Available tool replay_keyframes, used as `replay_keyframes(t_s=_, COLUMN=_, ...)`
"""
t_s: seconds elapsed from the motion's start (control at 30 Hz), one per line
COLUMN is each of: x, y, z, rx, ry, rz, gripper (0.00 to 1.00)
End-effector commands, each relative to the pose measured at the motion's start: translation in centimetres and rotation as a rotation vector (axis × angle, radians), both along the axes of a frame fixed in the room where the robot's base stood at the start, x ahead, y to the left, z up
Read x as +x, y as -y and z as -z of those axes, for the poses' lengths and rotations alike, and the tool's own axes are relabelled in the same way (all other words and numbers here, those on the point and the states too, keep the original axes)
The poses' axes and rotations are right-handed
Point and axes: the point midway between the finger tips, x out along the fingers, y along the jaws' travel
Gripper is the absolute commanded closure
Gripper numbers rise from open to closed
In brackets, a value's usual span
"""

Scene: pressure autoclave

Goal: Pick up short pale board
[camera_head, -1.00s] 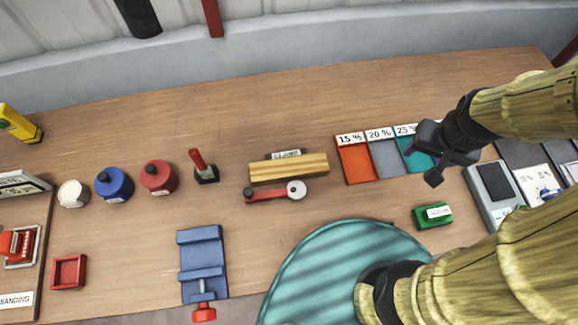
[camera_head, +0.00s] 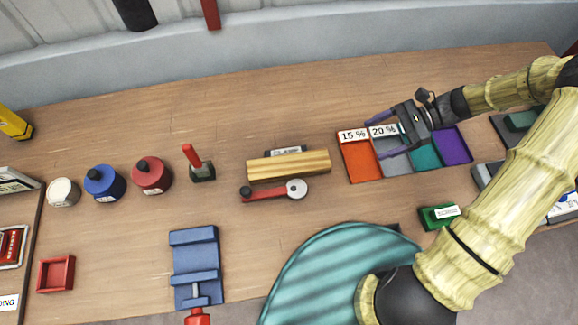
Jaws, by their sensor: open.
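The short pale board (camera_head: 288,166) lies flat on the wooden workbench, slightly tilted in the picture, in front of a small sign partly hidden behind it. My gripper (camera_head: 368,139) is open and empty. It is to the right of the board, over the colored bins, with its fingers pointing left towards the board. A clear gap separates the fingertips from the board.
A red lever with a white disc (camera_head: 296,189) lies close in front of the board. Orange (camera_head: 361,163), grey, teal and purple bins stand to its right. A small red-handled tool (camera_head: 200,170) stands left. A blue vise (camera_head: 194,255) sits front left.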

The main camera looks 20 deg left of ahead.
Motion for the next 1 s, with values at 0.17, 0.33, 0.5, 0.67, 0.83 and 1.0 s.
replay_keyframes(t_s=0.17, x=0.8, y=-0.3, z=0.2, rx=0.061, ry=-0.065, rz=0.039, gripper=0.2)
replay_keyframes(t_s=0.33, x=0.8, y=-0.3, z=0.1, rx=0.06, ry=-0.063, rz=0.039, gripper=0.2)
replay_keyframes(t_s=0.5, x=0.6, y=-0.6, z=0.2, rx=0.059, ry=-0.063, rz=0.037, gripper=0.2)
replay_keyframes(t_s=0.67, x=-0.5, y=-2.2, z=0.8, rx=0.059, ry=-0.066, rz=0.034, gripper=0.2)
replay_keyframes(t_s=0.83, x=-1.9, y=-4.5, z=1.9, rx=0.059, ry=-0.066, rz=0.034, gripper=0.2)
replay_keyframes(t_s=1.0, x=-3.4, y=-6.9, z=3.1, rx=0.059, ry=-0.066, rz=0.034, gripper=0.2)
